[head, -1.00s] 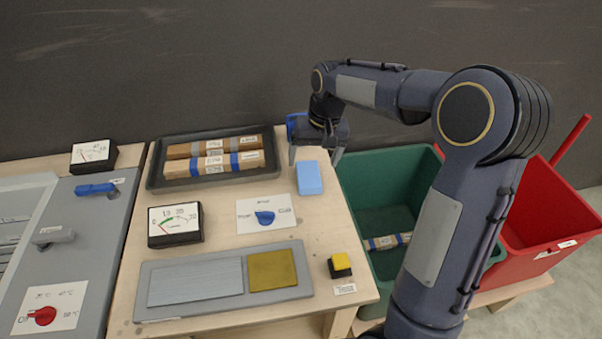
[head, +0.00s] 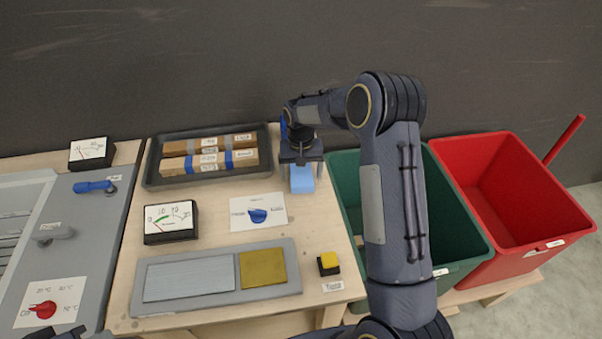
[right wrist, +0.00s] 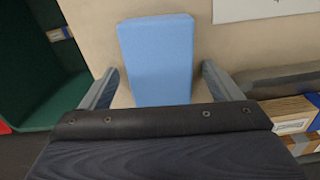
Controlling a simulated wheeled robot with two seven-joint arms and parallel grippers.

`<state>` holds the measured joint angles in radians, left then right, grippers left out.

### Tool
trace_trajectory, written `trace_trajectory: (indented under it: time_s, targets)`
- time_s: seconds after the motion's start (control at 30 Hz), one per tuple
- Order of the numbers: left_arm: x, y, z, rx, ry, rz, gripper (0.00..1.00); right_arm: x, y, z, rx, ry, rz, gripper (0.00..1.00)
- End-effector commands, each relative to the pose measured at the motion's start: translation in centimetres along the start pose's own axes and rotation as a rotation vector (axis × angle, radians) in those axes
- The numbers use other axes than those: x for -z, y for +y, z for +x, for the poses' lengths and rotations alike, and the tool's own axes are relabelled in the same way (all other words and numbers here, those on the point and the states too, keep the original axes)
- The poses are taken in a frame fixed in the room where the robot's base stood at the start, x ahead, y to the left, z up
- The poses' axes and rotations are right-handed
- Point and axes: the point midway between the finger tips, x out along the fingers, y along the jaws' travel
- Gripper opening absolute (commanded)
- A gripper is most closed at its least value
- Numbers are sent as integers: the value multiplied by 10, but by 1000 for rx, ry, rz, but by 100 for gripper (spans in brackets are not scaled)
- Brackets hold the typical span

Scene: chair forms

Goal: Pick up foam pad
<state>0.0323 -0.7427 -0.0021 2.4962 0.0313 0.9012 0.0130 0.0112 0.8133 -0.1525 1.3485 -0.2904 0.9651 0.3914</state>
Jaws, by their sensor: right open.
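The foam pad is a light blue block (head: 302,183) lying flat on the wooden table, to the right of the black tray. In the right wrist view the pad (right wrist: 157,52) lies between the two fingers, with a gap on each side. My right gripper (head: 302,174) is open over the pad, pointing down, and hides its far part in the head view. Its fingertips (right wrist: 159,68) do not touch the pad's sides. I cannot tell how far down the fingers reach. My left gripper is not in view.
A black tray (head: 150,176) with taped wooden blocks stands left of the gripper. A dial card (head: 240,204), a meter (head: 170,222) and a yellow button (head: 328,262) are nearer. A green bin (head: 345,180) and red bin (head: 530,200) stand right.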

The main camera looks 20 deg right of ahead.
Motion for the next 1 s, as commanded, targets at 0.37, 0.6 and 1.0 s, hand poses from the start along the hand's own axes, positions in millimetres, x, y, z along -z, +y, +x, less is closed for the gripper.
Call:
trace_trajectory:
  time_s: [0.37, 0.6, 1.0]
  targets:
    - [0, 0, 0, 0, 0, 0, 0, 0, 0, 3, 1, 0, -1, 70]
    - [0, 0, 0, 0, 0, 0, 0, 0, 0, 2, 1, 0, -1, 39]
    - [0, 0, 1, 0, 0, 0, 0, 1, 0, -4, 1, 3, 0, 37]
